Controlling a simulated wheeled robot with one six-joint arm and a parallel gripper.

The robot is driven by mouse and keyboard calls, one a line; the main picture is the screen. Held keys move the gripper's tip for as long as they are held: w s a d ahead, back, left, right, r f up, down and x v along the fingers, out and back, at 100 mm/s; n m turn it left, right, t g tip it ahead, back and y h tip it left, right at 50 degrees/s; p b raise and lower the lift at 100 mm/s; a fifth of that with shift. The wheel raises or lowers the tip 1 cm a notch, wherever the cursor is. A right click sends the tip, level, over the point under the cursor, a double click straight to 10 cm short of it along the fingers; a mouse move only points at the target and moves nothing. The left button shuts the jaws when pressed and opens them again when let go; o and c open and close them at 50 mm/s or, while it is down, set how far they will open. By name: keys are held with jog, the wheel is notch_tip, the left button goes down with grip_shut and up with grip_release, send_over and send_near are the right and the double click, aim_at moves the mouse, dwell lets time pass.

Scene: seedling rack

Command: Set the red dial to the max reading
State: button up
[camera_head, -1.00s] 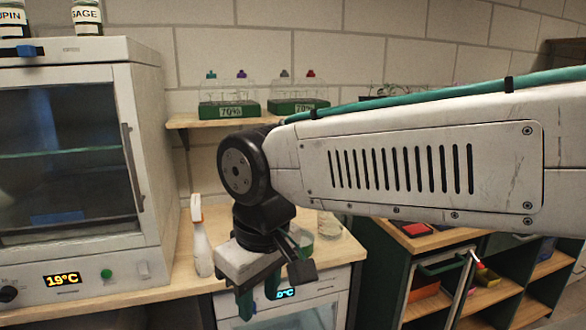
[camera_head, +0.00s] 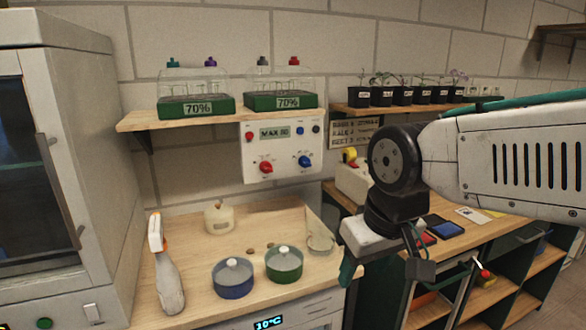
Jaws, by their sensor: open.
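The red dial (camera_head: 265,168) is on the lower left of a white control panel (camera_head: 282,150) on the wall, below the shelf. A blue dial (camera_head: 305,162) sits to its right. A small display (camera_head: 275,133) above the dials seems to read "MAN 80", though the text is small. The red dial's pointer and scale are too small to read. My gripper (camera_head: 385,272) is open and points down, to the right of and nearer than the panel, well apart from the dial. Its fingers are partly hidden by its own body.
A shelf (camera_head: 135,121) carries two green-based propagators marked 70%. On the bench (camera_head: 200,283) stand a spray bottle (camera_head: 168,270), a blue pot (camera_head: 233,278), a green pot (camera_head: 284,264) and a cream container (camera_head: 219,217). A white cabinet (camera_head: 100,160) rises at left. Seedling pots (camera_head: 404,95) line another shelf.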

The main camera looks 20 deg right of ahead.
jog(key=w+a+t, duration=0.2)
jog(key=w+t, duration=0.5)
jog(key=w, duration=1.4)
jog(key=t, duration=0.8)
send_near(268, 170)
jog(key=w, duration=0.9)
jog(key=shift+w, duration=0.3)
jog(key=shift+c, duration=0.3)
jog(key=c, duration=0.9)
